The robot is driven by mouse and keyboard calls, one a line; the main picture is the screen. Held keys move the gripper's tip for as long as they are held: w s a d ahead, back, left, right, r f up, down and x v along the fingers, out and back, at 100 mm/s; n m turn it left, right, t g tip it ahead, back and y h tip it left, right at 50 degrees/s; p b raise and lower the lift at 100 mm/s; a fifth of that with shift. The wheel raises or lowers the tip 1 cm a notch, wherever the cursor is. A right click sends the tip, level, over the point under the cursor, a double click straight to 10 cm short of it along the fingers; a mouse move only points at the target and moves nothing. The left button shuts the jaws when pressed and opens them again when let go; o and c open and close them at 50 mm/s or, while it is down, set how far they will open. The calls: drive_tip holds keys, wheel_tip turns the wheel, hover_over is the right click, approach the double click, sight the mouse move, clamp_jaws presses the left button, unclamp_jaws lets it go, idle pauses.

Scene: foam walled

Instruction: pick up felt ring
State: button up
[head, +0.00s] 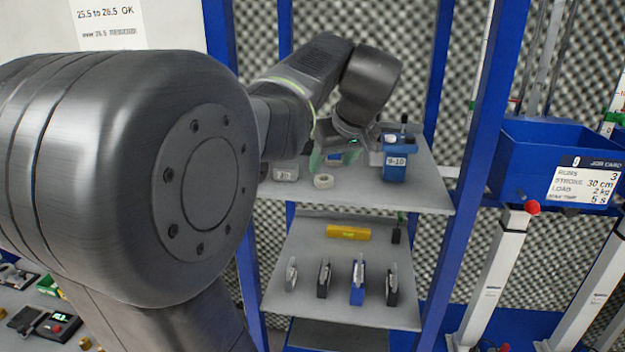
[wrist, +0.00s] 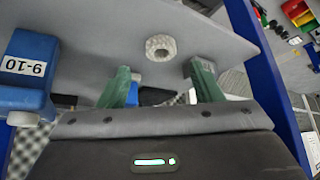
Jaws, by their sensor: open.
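The felt ring (head: 323,181) is a small off-white ring lying flat on the upper grey shelf, near its front edge. In the wrist view the felt ring (wrist: 160,47) shows its open hole and lies beyond the fingertips, roughly between them. My gripper (wrist: 160,76) has two green fingers spread apart with nothing between them. In the head view my gripper (head: 328,160) is just behind the ring over the shelf, partly hidden by the wrist.
The grey upper shelf (head: 425,190) also holds a blue container labelled 9-10 (head: 394,165) and a grey labelled block (head: 286,172). Blue posts frame the shelf. A lower shelf carries a yellow block (head: 348,232) and several upright clamp-like tools. A blue bin (head: 540,150) stands at right.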

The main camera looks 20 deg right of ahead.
sight(327, 181)
drive_tip(key=p+x, duration=0.1)
drive_tip(key=x, duration=0.4)
drive_tip(key=shift+s+f, duration=0.1)
drive_tip(key=shift+s, duration=0.1)
drive_tip(key=shift+a, duration=0.1)
drive_tip(key=c, duration=1.1)
